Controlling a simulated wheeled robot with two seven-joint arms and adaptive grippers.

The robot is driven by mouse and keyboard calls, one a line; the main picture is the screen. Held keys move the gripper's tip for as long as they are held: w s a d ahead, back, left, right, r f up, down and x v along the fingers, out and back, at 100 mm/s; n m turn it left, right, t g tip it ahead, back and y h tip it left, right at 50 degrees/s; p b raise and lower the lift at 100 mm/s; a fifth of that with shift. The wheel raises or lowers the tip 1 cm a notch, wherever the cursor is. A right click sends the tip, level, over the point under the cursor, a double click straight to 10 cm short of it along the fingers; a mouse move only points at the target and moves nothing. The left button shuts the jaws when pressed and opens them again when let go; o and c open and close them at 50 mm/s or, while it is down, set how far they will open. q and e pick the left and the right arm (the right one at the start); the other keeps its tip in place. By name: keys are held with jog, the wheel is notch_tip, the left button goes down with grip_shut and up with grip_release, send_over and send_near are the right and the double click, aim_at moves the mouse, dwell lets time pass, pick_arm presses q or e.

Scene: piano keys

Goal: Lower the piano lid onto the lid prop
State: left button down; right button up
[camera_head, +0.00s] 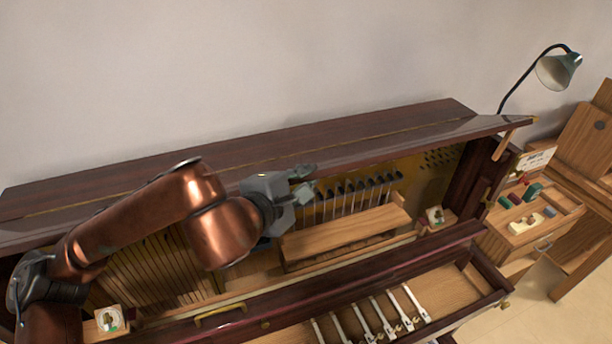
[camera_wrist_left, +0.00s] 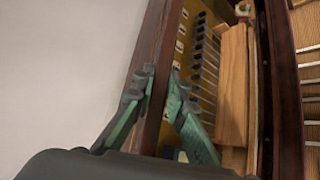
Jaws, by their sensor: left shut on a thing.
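The dark red-brown piano lid (camera_head: 390,122) runs along the top of the open piano, and its front edge reaches over the opening. A short light-wood stick, seemingly the lid prop (camera_head: 503,146), stands tilted under the lid's right end; I cannot tell whether they touch. My left gripper (camera_head: 303,182) is at the lid's front edge near the middle. In the left wrist view its green-grey fingers (camera_wrist_left: 162,76) are on either side of the lid edge (camera_wrist_left: 154,45), shut on it. My right gripper is not in view.
Inside the piano are a row of dark hammers (camera_head: 352,187) and a wooden rail (camera_head: 345,231). White keys (camera_head: 375,316) lie in front. A side table (camera_head: 535,222) with small parts and a desk lamp (camera_head: 557,70) stand at the right. The wall behind is bare.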

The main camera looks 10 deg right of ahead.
pick_arm(q)
jog(key=shift+f, duration=0.1)
jog(key=c, duration=1.8)
grip_release()
jog(key=shift+s+a, duration=0.1)
jog(key=shift+s, duration=0.05)
jog(key=v, duration=1.2)
